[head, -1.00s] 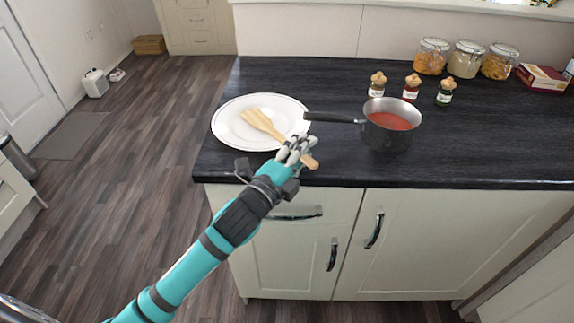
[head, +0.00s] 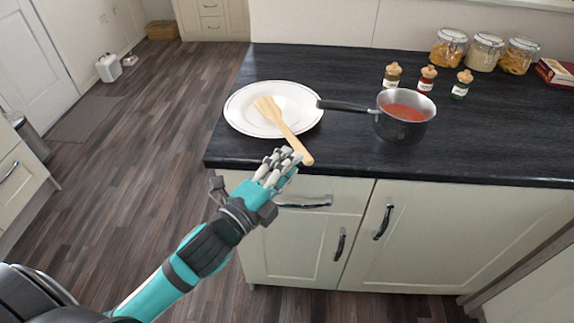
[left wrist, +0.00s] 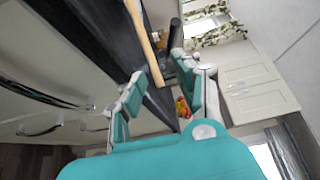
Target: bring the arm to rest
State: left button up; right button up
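My left gripper (head: 284,159) is just in front of the counter's front edge, near the end of the wooden spoon's handle. In the left wrist view its two fingers (left wrist: 165,82) stand apart with nothing between them. The wooden spatula-like spoon (head: 284,123) rests with its head on the white plate (head: 239,108) and its handle reaching over the rim toward the counter edge. Its handle also shows beyond the fingers in the left wrist view (left wrist: 145,40). My right gripper is not in view.
A saucepan (head: 402,126) of red sauce stands on the dark counter (head: 480,145), its handle pointing to the plate. Several small spice jars (head: 427,79) and glass jars (head: 484,53) stand behind it. Cabinet doors (head: 300,245) are below. The floor (head: 150,165) at left is clear.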

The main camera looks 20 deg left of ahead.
pick_arm(q)
jog(key=s+a+f+n+g+y, duration=0.2)
jog(key=s+f+n+g, duration=0.1)
jog(key=f+n, duration=0.25)
jog(key=s+a+f+n+g+y, duration=0.2)
jog(key=s+f+n+g+y, duration=0.1)
jog(key=f+n, duration=0.3)
jog(key=s+f+n+g, duration=0.8)
jog(key=s+f, duration=0.3)
jog(key=s, duration=0.4)
notch_tip(320, 180, down, 26)
jog(key=s+g+p, duration=0.1)
jog(key=s+p, duration=0.1)
jog(key=s+a+f+g+p, duration=0.1)
jog(key=s+a+f, duration=0.2)
jog(key=s+f, duration=0.9)
jog(key=s+m, duration=0.1)
jog(key=s, duration=0.2)
jog(key=shift+s+a+f, duration=0.15)
jog(key=shift+s, duration=0.2)
